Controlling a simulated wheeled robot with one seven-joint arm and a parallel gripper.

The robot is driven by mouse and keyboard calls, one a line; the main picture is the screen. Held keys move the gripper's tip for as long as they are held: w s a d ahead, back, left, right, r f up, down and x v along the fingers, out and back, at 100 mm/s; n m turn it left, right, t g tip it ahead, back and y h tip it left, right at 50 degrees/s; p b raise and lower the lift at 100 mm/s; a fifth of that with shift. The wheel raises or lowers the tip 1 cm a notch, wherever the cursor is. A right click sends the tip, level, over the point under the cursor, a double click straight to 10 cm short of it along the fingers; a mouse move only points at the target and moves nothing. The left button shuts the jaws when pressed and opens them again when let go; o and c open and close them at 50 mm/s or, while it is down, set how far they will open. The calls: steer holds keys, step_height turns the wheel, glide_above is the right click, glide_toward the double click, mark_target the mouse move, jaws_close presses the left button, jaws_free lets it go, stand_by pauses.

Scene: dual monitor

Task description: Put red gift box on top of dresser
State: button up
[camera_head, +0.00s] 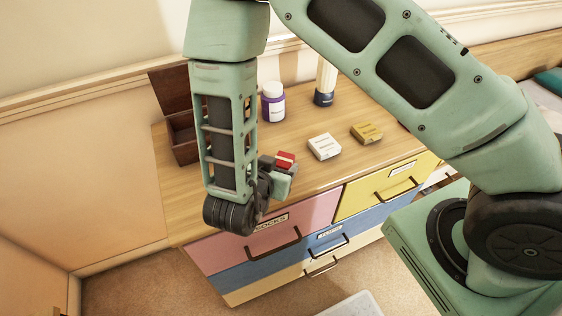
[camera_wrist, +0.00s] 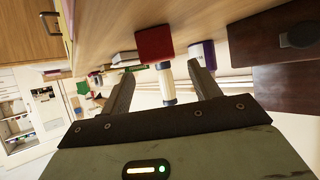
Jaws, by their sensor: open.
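The red gift box (camera_head: 286,157) shows on the dresser top (camera_head: 300,181), just past my gripper (camera_head: 279,182), which hides part of it. In the wrist view the red box (camera_wrist: 156,43) seems to rest on the wooden top (camera_wrist: 190,18), beyond and between my fingertips. My gripper (camera_wrist: 162,72) is open, with a finger on each side and nothing held between them. The fingers appear clear of the box.
A white box (camera_head: 324,147), a yellow box (camera_head: 366,132), a purple-labelled bottle (camera_head: 273,102) and a dark-based white bottle (camera_head: 324,84) stand on the dresser. An open dark wooden box (camera_head: 183,134) is at left. Drawers (camera_head: 280,241) are below.

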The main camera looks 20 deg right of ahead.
steer(key=s+a+r+n+g+y, duration=0.1)
steer(key=s+a+r+n+y, duration=0.15)
steer(key=a+r+y, duration=0.5)
steer(key=s+a+r+n+g+y, duration=0.1)
steer(key=a+r+n+y, duration=0.3)
steer(key=a, duration=0.6)
steer(key=s+d+r+n+g+h, duration=0.1)
steer(key=s+d+r+n+g, duration=0.1)
steer(key=s+d+n, duration=0.3)
steer(key=s+d+r+n+g+h, duration=0.1)
steer(key=s+d+r+n+g, duration=0.2)
steer(key=s+d, duration=0.5)
steer(key=shift+s+d+r+n+g+b, duration=0.2)
steer(key=shift+d+n+g+b, duration=0.15)
steer(key=shift+d+n+g, duration=0.6)
steer(key=shift+a, duration=0.15)
